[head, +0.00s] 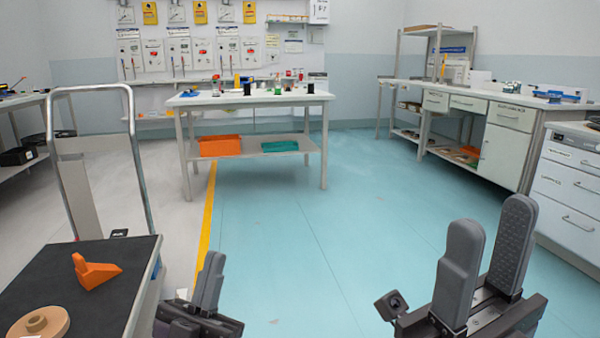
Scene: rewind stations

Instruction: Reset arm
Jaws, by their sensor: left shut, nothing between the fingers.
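My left gripper (209,282) is low in the head view, just right of the cart, with its fingers together and nothing between them. My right gripper (492,225) is at the lower right, pointing up, with its two grey fingers apart and no object visible between them. Both grippers are over the open blue floor and apart from any furniture.
A cart (128,262) with a black top stands at the lower left, holding an orange bracket (94,271) and a tan disc (40,325). A workbench (255,98) with small items stands ahead. Drawer cabinets (570,185) line the right. The blue floor (330,220) between is clear.

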